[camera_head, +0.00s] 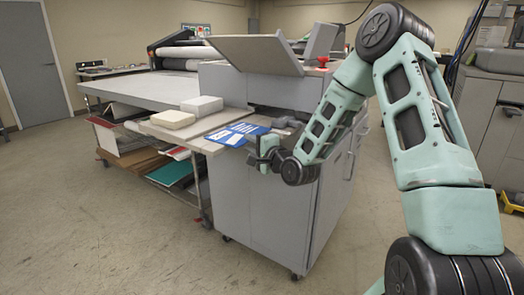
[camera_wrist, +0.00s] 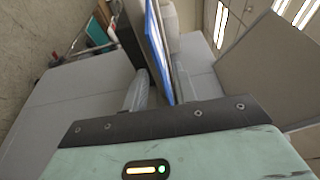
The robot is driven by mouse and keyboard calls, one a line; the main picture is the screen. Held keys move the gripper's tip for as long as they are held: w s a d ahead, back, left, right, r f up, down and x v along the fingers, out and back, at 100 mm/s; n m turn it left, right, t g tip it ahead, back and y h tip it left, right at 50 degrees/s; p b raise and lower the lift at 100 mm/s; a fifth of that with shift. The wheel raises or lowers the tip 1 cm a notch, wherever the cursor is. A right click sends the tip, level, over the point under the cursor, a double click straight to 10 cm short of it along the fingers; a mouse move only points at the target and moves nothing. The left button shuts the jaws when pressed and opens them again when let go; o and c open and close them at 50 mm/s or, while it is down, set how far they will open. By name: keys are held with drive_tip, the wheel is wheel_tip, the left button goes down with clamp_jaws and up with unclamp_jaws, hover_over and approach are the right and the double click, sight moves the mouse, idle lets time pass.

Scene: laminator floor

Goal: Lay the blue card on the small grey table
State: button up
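The blue card (camera_head: 236,133), with white print, lies flat at the right end of a narrow grey top (camera_head: 189,133), its near edge toward my gripper. My gripper (camera_head: 256,150) is at that edge, level with it, beside the grey cabinet. In the wrist view the card (camera_wrist: 159,45) runs edge-on between the two fingers of my gripper (camera_wrist: 161,82). The fingers look apart, with a gap on the card's left side; the contact on its right side is unclear. I cannot pick out a separate small grey table.
Two pale blocks (camera_head: 201,106) (camera_head: 172,119) sit left of the card. The large laminator (camera_head: 185,50) and its long bed (camera_head: 135,87) stand behind. Boards fill the rack below. A grey cabinet (camera_head: 255,205) stands under my gripper. The floor at front left is clear.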

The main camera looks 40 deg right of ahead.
drive_tip(key=s+p, duration=1.3)
drive_tip(key=s, duration=0.4)
drive_tip(key=shift+d, duration=0.45)
